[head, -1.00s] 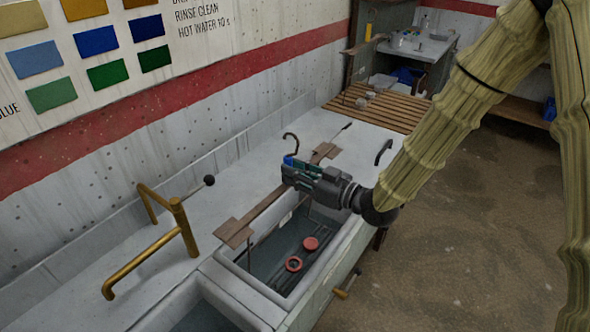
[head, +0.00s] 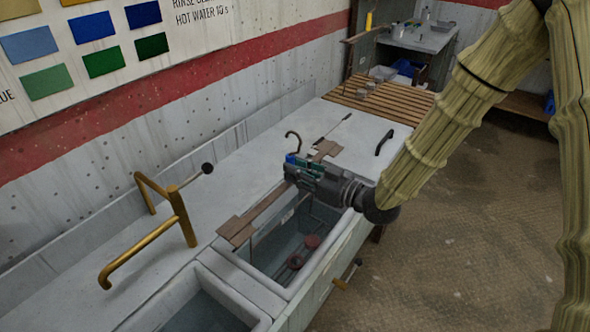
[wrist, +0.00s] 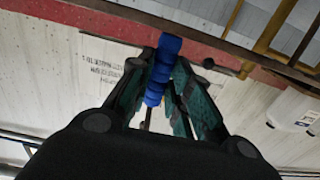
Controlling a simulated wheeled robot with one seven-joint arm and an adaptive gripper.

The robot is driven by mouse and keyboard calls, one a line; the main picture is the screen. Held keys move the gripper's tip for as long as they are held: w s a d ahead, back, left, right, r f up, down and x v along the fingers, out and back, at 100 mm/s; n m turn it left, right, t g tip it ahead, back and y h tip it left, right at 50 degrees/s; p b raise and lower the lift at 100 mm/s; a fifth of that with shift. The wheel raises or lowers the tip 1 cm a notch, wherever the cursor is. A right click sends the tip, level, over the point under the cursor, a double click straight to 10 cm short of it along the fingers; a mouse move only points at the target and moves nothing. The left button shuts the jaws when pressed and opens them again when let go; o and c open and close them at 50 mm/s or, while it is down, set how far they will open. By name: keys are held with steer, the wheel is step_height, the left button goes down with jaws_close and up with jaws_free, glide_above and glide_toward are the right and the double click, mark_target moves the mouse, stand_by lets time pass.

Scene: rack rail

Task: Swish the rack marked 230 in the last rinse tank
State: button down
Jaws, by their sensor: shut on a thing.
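My gripper (head: 291,161) is over the far tank (head: 222,243), shut on a blue ribbed grip (wrist: 163,70), which shows between its teal fingers in the wrist view. A long brown bar (head: 262,210) with flat boards at its ends lies beneath the gripper, along the tank; it appears to be the rack's top. A dark hook (head: 292,140) rises behind the gripper. Two reddish round pieces (head: 311,242) show dimly down in the tank, seemingly under the water. The gripper hides the middle of the rack. No 230 marking is readable.
A second tank (head: 215,285) is at the bottom left. A brass tap (head: 176,200) with a black knob stands left of the tanks. A black handle (head: 384,142) is on the counter at right. A slatted wooden board (head: 385,100) lies farther back.

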steer(key=shift+s+d, duration=0.3)
steer(key=shift+d, duration=0.05)
steer(key=shift+w+a, duration=0.1)
stand_by(0.3)
steer(key=shift+x, duration=1.45)
steer(key=shift+r, duration=0.1)
stand_by(1.8)
steer(key=shift+s+d+r+p, duration=0.2)
steer(key=shift+r+p, duration=1.5)
steer(key=shift+r, duration=1.3)
steer(key=shift+s+d+r+p, duration=0.1)
steer(key=shift+d+r+p, duration=0.15)
steer(key=shift+r+p, duration=2.1)
steer(key=shift+s+d+r+p, duration=0.25)
steer(key=shift+r+p, duration=0.8)
steer(key=shift+r, duration=2.6)
steer(key=shift+f, duration=0.1)
